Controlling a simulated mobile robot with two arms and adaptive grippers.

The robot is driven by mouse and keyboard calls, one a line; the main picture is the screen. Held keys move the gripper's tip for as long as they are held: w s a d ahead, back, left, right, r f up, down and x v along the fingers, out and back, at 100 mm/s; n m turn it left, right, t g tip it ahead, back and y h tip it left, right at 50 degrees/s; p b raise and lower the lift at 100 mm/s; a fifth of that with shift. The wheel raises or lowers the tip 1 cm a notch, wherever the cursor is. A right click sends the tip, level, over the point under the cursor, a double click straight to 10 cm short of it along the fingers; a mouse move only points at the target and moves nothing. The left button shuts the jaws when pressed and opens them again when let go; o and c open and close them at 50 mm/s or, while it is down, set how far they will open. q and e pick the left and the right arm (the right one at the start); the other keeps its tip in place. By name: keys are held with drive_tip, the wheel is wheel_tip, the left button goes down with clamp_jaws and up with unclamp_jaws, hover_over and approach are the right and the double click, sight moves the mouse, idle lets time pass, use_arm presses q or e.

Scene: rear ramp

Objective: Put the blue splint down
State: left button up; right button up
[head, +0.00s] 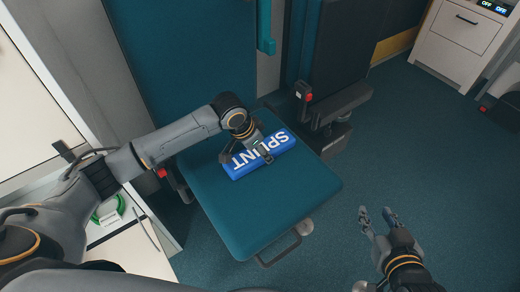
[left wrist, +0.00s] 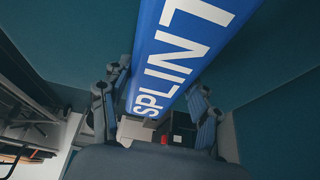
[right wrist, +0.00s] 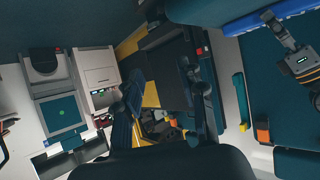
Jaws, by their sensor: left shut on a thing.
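The blue splint (head: 281,147) is a long blue bar with white "SPLINT" lettering. In the head view it is at the teal seat (head: 250,215), lying across the seat's rear part; I cannot tell whether it rests fully on it. My left gripper (head: 262,150) is shut on the splint from above, near its middle. In the left wrist view the splint (left wrist: 180,50) runs between the two fingers (left wrist: 158,105). My right gripper (head: 378,220) is open and empty, above the floor right of the seat. The right wrist view shows its spread fingers (right wrist: 165,100) and part of the splint (right wrist: 275,20).
The teal seat back (head: 185,60) rises behind the seat. A second, dark folded seat (head: 340,45) with red-buttoned armrest stands right of it. A white cabinet (head: 460,35) is at the far right. The teal floor (head: 420,140) between is clear.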

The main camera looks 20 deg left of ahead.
use_arm(q)
drive_tip(key=shift+f, duration=0.1)
drive_tip(key=o, duration=1.2)
